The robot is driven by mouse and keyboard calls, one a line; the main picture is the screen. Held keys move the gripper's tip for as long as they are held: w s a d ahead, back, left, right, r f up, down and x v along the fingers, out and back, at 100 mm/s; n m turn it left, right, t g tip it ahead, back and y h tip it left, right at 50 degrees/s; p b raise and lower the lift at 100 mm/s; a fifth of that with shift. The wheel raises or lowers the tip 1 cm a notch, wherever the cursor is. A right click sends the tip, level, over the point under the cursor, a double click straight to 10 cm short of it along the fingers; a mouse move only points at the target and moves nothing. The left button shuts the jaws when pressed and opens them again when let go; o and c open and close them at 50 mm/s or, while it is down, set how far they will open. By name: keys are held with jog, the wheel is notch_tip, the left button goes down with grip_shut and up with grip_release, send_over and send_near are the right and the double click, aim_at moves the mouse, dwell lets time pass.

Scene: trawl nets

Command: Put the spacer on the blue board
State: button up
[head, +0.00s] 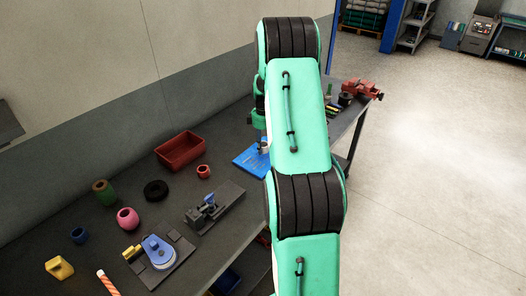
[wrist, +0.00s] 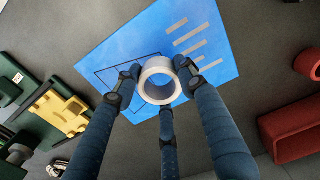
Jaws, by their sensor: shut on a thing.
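The spacer is a pale grey-white ring (wrist: 146,82), seen from above with its hole open toward the wrist camera. My gripper (wrist: 160,84) has three dark blue fingers with black tips, closed around the outside of the ring. The blue board (wrist: 215,50) lies beneath, with a black outline at its left and several pale bars at its upper right. The ring overlaps the board in this view; I cannot tell whether it touches it. In the head view the blue board (head: 246,161) shows beside my arm, which hides most of the gripper.
A red bin (head: 181,150) stands left of the board; a red container also shows in the wrist view (wrist: 298,130). A small red ring (head: 204,171), black ring (head: 156,190) and grey fixture (head: 214,207) sit nearer. A red vise (head: 362,88) stands at the far end.

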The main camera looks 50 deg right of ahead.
aim_at(263, 149)
jog(key=shift+w+d, duration=0.5)
jog(key=shift+f, duration=0.15)
jog(key=shift+f+b, duration=0.5)
jog(key=shift+f, duration=1.15)
jog(key=shift+f, duration=0.15)
jog(key=o, duration=1.1)
jog(key=shift+o, duration=0.2)
notch_tip(263, 149, up, 12)
jog(key=p, duration=0.2)
jog(key=shift+r, duration=0.2)
